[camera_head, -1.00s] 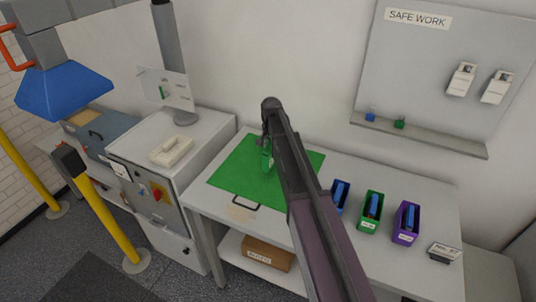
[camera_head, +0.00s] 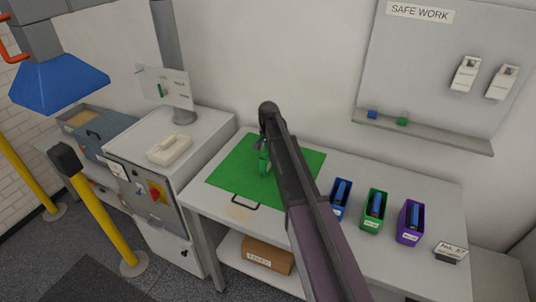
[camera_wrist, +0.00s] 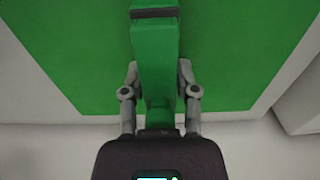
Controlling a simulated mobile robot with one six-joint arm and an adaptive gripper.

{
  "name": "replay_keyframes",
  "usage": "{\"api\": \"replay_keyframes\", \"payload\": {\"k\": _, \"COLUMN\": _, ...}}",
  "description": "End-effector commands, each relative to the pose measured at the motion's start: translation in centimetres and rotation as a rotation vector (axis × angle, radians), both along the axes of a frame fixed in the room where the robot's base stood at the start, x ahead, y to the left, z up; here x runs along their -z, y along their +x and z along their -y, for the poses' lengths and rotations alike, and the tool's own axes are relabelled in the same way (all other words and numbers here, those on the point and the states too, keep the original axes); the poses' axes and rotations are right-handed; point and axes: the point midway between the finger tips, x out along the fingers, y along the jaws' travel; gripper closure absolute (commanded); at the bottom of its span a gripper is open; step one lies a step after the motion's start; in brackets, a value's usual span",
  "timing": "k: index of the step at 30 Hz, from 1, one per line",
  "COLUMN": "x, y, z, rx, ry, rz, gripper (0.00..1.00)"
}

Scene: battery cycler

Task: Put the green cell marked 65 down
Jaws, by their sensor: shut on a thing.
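The green cell (camera_head: 263,163) is held in my gripper (camera_head: 264,146) over the green mat (camera_head: 228,174) on the bench. In the wrist view the green cell (camera_wrist: 155,60) runs up the middle, between the two fingers of my gripper (camera_wrist: 160,88), which are shut on it. A dark band crosses it near the top of that view. No number can be read on it. The green mat (camera_wrist: 70,50) fills most of the background there. I cannot tell whether the cell touches the mat. My arm hides part of the mat's right side.
Blue (camera_head: 339,203), green (camera_head: 374,212) and purple (camera_head: 410,224) bins with blue cells stand on the bench right of my arm. A small sign (camera_head: 450,251) is at the right end. The mat's left part is clear.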

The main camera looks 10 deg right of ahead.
Motion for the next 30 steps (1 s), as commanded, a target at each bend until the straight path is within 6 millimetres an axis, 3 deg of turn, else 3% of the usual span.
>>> {"api": "replay_keyframes", "payload": {"k": 10, "x": 0.28, "y": 0.0, "z": 0.03, "rx": 0.0, "ry": 0.0, "rz": 0.0, "gripper": 1.0}}
{"api": "replay_keyframes", "payload": {"k": 11, "x": 0.28, "y": 0.0, "z": 0.03, "rx": 0.0, "ry": 0.0, "rz": 0.0, "gripper": 0.57}}
{"api": "replay_keyframes", "payload": {"k": 14, "x": 0.19, "y": 0.0, "z": 0.03, "rx": 0.0, "ry": 0.0, "rz": 0.0, "gripper": 0.28}}
{"api": "replay_keyframes", "payload": {"k": 30, "x": -0.05, "y": 0.0, "z": 0.06, "rx": 0.001, "ry": 0.0, "rz": 0.0, "gripper": 0.26}}
